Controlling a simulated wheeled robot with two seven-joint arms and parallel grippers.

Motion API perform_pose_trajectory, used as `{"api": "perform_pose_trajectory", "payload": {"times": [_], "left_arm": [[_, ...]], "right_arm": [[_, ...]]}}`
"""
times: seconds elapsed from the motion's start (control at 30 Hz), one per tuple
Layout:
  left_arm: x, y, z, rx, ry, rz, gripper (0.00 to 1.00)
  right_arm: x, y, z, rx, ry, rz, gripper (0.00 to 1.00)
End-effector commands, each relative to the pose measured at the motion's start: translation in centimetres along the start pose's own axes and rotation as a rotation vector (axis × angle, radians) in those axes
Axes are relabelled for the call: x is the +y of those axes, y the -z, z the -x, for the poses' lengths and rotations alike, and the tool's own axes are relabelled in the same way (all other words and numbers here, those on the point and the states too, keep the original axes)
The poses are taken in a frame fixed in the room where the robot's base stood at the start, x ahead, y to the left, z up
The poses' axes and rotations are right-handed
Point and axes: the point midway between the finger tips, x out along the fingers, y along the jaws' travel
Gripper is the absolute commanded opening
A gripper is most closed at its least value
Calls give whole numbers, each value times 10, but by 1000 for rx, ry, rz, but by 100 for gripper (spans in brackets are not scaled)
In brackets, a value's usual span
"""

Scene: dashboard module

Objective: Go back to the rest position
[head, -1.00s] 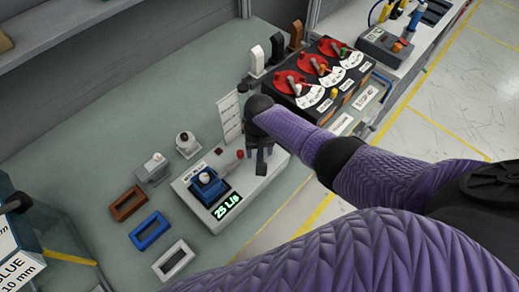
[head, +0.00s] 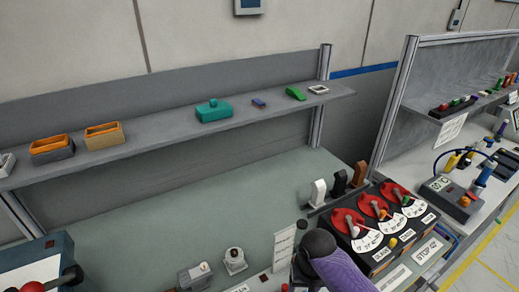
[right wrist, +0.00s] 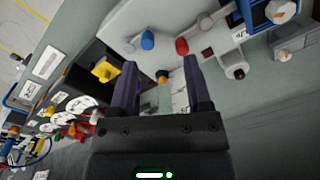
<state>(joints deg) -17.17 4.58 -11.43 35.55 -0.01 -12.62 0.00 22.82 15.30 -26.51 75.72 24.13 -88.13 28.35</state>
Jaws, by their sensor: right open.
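My right arm comes in from the bottom in the head view. Its purple forearm and dark wrist are near the left end of the black panel with red dials (head: 383,235). My right gripper (right wrist: 160,68) shows in the right wrist view with its two dark fingers apart and nothing held between them. Past the fingertips is a pale module face with a blue button (right wrist: 147,39) and a red button (right wrist: 181,46). Its fingers are mostly hidden or cut off in the head view. My left gripper is in neither view.
A grey shelf (head: 160,140) crosses above the bench, holding orange bins (head: 103,135) and a teal case (head: 213,111). Upright levers (head: 338,185) stand behind the dial panel.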

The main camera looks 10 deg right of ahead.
Motion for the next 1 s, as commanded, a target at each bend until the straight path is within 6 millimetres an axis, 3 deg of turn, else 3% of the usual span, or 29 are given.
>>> {"api": "perform_pose_trajectory", "payload": {"times": [0.1,0.2,0.4,0.7,1.0], "left_arm": [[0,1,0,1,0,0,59],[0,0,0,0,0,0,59],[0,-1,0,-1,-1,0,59],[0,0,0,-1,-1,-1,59],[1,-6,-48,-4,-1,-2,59]], "right_arm": [[-17,-48,-4,45,59,134,63],[-19,-77,3,97,81,204,63],[-6,-122,28,185,72,270,63],[29,-170,74,275,-22,308,63],[30,-164,-43,231,-26,317,63]]}}
